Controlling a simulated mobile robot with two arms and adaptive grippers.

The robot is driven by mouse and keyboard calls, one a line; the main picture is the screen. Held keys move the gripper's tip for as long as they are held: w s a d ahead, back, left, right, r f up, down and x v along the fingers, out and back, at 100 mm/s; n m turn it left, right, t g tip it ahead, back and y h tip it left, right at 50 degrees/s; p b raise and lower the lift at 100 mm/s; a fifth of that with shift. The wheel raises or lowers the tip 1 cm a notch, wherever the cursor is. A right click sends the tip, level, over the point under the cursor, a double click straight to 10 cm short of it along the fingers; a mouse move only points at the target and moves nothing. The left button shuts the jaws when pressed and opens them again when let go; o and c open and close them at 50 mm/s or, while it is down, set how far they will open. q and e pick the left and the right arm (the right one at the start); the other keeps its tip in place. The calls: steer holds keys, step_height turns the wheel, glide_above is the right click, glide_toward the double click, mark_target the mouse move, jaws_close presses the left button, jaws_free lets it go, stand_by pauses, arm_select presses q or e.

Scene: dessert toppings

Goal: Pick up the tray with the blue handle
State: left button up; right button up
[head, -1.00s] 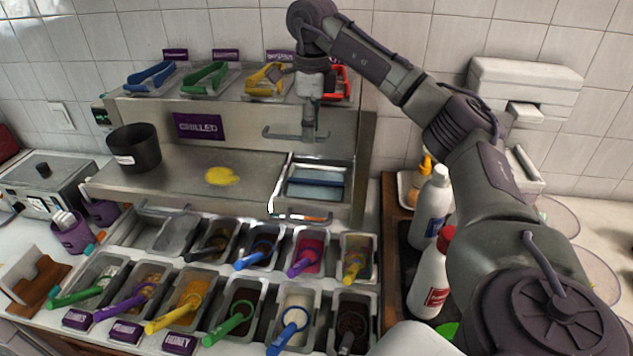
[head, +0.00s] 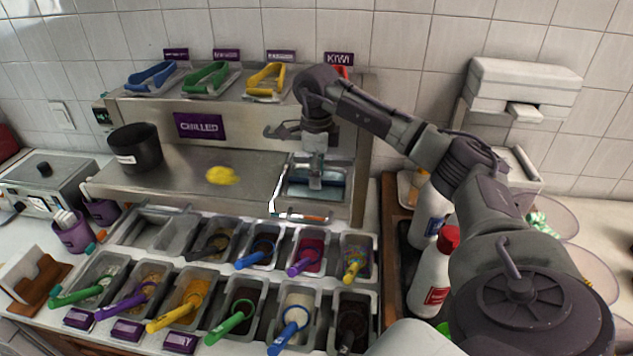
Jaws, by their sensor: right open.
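The steel tray with a blue bar or handle (head: 289,193) sits in a recess at the right end of the metal shelf. My right gripper (head: 316,182) is open above the tray and hides much of its middle, including most of the blue part. I cannot tell whether its fingers touch the tray. A tray with blue tongs (head: 152,76) stands at the left of the upper shelf. Several blue-handled scoops, such as the blue scoop (head: 290,330), lie in the topping bins in front. My left gripper is not in view.
A black pot (head: 134,148) and a yellow patch (head: 222,175) are on the metal shelf. An orange-and-white tool (head: 302,216) lies just in front of the recess. White bottles (head: 430,284) stand to the right. The shelf is clear between the pot and the yellow patch.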

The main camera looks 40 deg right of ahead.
steer(key=shift+f, duration=0.8)
jaws_close()
steer(key=shift+r, duration=0.15)
